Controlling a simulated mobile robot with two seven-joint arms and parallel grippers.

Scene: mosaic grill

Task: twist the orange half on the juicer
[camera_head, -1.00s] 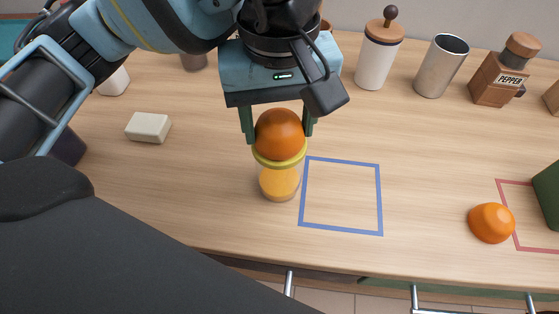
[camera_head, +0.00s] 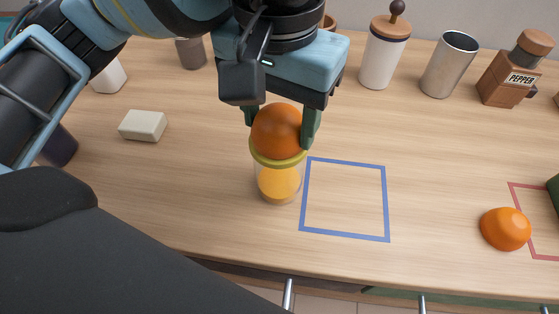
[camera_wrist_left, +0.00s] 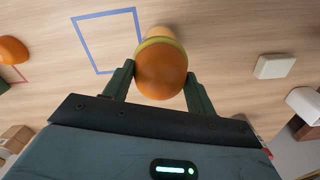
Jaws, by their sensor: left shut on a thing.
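An orange half (camera_head: 277,130) sits dome up on the juicer (camera_head: 279,181), a clear cup with a yellow rim and orange juice inside. My left gripper (camera_head: 280,126) points down from above and is shut on the orange half, one finger on each side. In the left wrist view the orange half (camera_wrist_left: 161,72) lies between the two fingers, with the yellow rim just beyond it. The juicer's cone is hidden under the orange half. A second orange half (camera_head: 505,229) lies dome up on the table at the right. My right gripper is not in view.
A blue square outline (camera_head: 345,239) marks bare table right of the juicer. A red outline (camera_head: 517,205) is at the far right. A white block (camera_head: 142,125) lies left.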

